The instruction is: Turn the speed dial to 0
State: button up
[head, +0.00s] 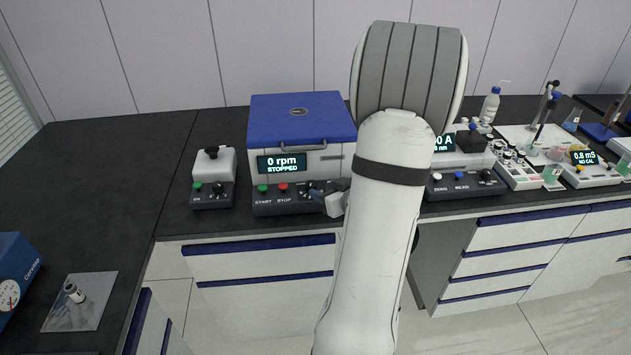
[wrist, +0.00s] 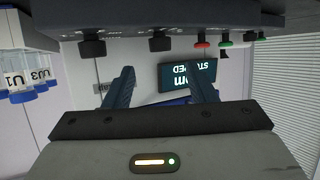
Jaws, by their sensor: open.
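The centrifuge (head: 300,120) has a blue lid and a display (head: 281,164) reading "0 rpm STOPPED". Its dark control panel (head: 262,208) carries a green START button, a red STOP button and dark knobs. In the upside-down wrist view, one black knob (wrist: 160,44) lies between the fingertips from side to side, and another black knob (wrist: 92,48) is farther left. I cannot read which is the speed dial. My gripper (wrist: 160,68) is open, with no knob clearly gripped. In the head view my gripper (head: 326,198) is at the panel's right part, partly covering the knobs.
A small white device (head: 213,165) with a dial stands left of the centrifuge. A photometer (head: 465,185) stands to the right, partly behind my arm. A grey mat (head: 90,312) with a small vial lies at lower left. The left bench top is mostly clear.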

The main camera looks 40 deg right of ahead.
aim_at(312, 184)
jog(key=x, duration=0.7)
jog(key=shift+c, duration=0.4)
